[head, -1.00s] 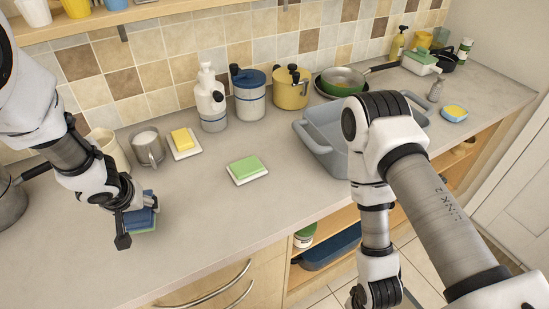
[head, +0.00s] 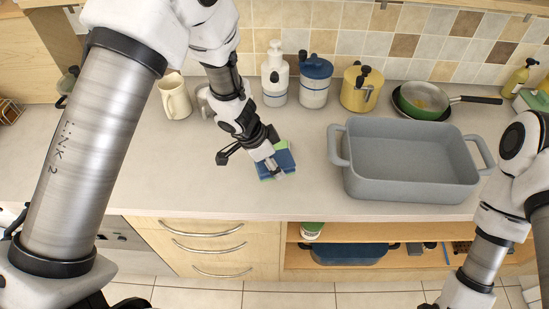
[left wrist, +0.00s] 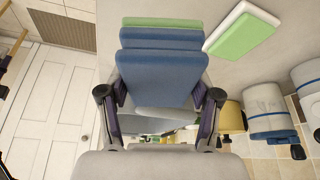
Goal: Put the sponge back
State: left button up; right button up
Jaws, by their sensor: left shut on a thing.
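A blue sponge with a green layer (head: 283,163) is held in my left gripper (head: 272,163), just above or at the counter; I cannot tell whether it touches. In the left wrist view the blue sponge (left wrist: 160,75) sits between the two fingers of the left gripper (left wrist: 160,97), its green layer at the far side. A green sponge on a white dish (left wrist: 241,43) lies close beside it; in the head view it is mostly hidden behind the held sponge. My right arm shows at the lower right in the head view, but its gripper is out of frame.
A grey basin (head: 410,165) stands right of the held sponge. Behind are a white bottle (head: 275,78), a blue-lidded jar (head: 316,82), a yellow canister (head: 358,90) and a green pan (head: 422,100). A cream pitcher (head: 174,97) stands left. Front counter is clear.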

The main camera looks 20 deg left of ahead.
pick_arm(q)
jog(key=b, duration=0.4)
send_over(278, 187)
jog(key=a, duration=0.1)
jog(key=f, duration=0.5)
jog(key=shift+s+a+f, duration=0.1)
jog(key=shift+s+f, duration=0.2)
jog(key=shift+f, duration=0.1)
jog(key=shift+f+b, duration=0.4)
jog(key=shift+f, duration=0.7)
jog(key=shift+f, duration=0.25)
jog(key=o, duration=1.2)
jog(key=shift+o, duration=0.7)
